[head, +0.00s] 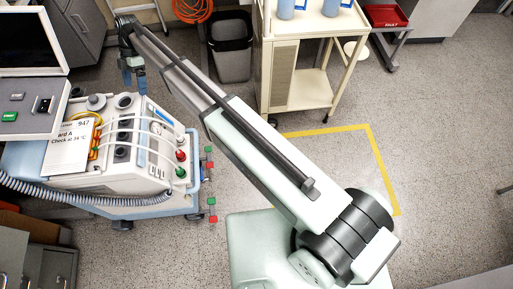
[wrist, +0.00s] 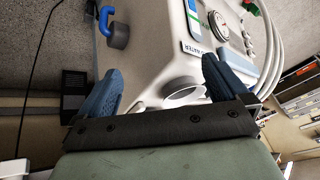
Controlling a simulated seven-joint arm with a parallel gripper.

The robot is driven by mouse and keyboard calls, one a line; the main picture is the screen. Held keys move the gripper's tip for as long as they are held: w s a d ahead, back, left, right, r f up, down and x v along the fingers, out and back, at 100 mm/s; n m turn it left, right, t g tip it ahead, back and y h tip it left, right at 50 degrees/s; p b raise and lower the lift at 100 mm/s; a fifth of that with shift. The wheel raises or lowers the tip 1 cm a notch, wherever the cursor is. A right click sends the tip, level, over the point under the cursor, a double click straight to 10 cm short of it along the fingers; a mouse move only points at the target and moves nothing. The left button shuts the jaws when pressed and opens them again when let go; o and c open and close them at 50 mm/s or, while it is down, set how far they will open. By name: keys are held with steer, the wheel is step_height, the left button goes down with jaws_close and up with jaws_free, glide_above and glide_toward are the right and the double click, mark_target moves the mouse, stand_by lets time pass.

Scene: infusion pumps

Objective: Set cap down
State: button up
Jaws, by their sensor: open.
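My gripper (head: 140,84) is over the back edge of the white machine (head: 140,160) in the head view. In the wrist view its two blue fingers (wrist: 158,80) are spread wide with nothing clamped between them. A pale round collar-like piece (wrist: 184,91) lies between the fingers, close to the right one, on or against the machine's housing. I cannot tell whether it is the cap or a fixed neck. In the head view, a grey round piece (head: 96,102) sits on the machine's top.
White hoses (head: 130,137) and coloured knobs cover the machine's front. A screen unit (head: 30,95) and a paper card (head: 68,145) stand at left. A black bin (head: 231,50) and a cream cart (head: 300,60) stand behind.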

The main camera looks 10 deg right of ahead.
steer(key=s+d+f+m, duration=0.5)
steer(key=d+f, duration=0.4)
steer(key=d, duration=0.2)
steer(key=s+d+f+m+h, duration=0.1)
steer(key=s+d+f+m, duration=0.3)
steer(key=d+f, duration=0.55)
steer(key=s+d+f+m, duration=0.5)
steer(key=d+f, duration=0.3)
steer(key=d, duration=0.4)
steer(key=s+d+f+m, duration=0.2)
steer(key=s+d+m, duration=0.2)
steer(key=s, duration=0.5)
steer(key=s+d+f+m+g, duration=0.1)
steer(key=s+d+m, duration=0.3)
steer(key=s+d, duration=0.5)
steer(key=s+d+f+m+h, duration=0.1)
steer(key=s+d+f+m, duration=0.3)
steer(key=s, duration=0.6)
steer(key=d, duration=0.2)
steer(key=shift+s+d+m+g, duration=0.3)
steer(key=shift+d, duration=0.05)
